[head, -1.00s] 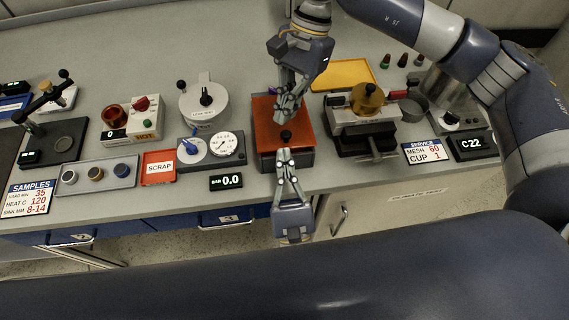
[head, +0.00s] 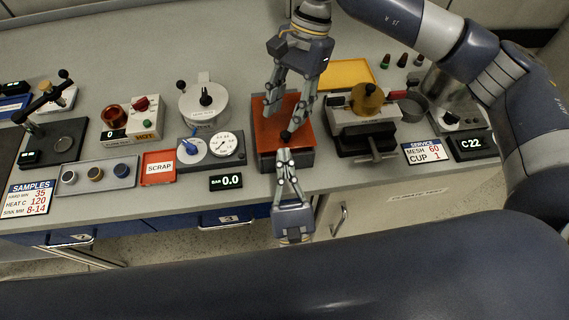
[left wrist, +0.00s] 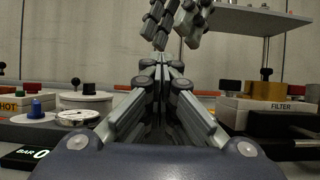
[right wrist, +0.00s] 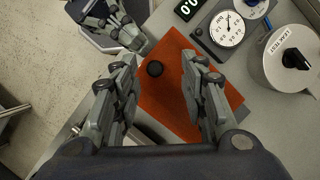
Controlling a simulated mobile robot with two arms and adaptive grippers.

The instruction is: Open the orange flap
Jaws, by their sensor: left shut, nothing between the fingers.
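A gauge panel (head: 212,149) and a red scrap tray (head: 158,168) stand left of the box. A filter unit with a brass top (head: 367,100) stands close on the right. A yellow tray (head: 343,73) lies behind. A pressure display (head: 226,181) sits at the front left.

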